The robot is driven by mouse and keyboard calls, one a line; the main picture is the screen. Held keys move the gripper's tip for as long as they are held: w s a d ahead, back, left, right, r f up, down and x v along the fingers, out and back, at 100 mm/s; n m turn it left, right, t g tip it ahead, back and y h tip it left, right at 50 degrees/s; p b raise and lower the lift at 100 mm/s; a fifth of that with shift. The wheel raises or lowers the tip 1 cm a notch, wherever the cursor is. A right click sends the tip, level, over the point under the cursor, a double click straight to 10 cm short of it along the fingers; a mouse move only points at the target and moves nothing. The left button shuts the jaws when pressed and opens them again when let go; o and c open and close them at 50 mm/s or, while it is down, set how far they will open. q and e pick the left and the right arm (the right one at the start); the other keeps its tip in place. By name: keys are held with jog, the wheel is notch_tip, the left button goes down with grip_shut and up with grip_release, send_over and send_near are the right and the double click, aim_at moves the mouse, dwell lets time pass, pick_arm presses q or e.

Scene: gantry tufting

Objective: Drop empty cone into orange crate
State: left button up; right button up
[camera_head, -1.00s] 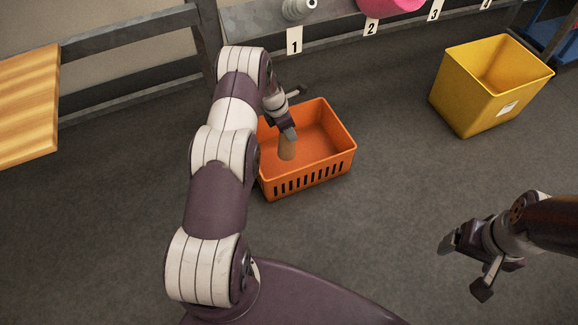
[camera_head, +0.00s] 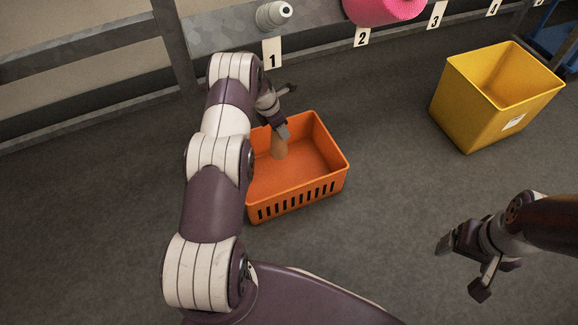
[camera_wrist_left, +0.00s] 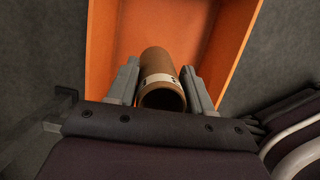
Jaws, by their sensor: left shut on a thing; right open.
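The empty cone (camera_head: 279,148) is a brown tube held by my left gripper (camera_head: 282,133) over the left part of the orange crate (camera_head: 322,192). In the left wrist view the cone (camera_wrist_left: 158,69) lies between the two grey fingers of my left gripper (camera_wrist_left: 162,88), its open end with a pale band toward the camera. The orange crate (camera_wrist_left: 232,45) spreads behind it in that view. I cannot tell whether the cone touches the crate floor. My right gripper (camera_head: 462,268) is open and empty at the lower right, well away from the crate.
A yellow bin (camera_head: 478,111) stands on the floor at the right. A grey rail at the back carries number cards, with a white spool holder (camera_head: 273,15) above card 1 and a pink cone (camera_head: 385,8) above card 2. Grey floor is clear between crate and bin.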

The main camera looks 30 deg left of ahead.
pick_arm(q)
notch_tip(320, 180, down, 6)
jog(key=b, duration=0.5)
jog(key=shift+s+r, duration=0.1)
jog(key=shift+r, duration=0.15)
jog(key=o, duration=1.3)
jog(key=d+r+p, duration=0.5)
jog(key=d, duration=0.1)
jog(key=d+r+p, duration=0.5)
jog(key=r, duration=0.1)
jog(key=shift+d, duration=0.4)
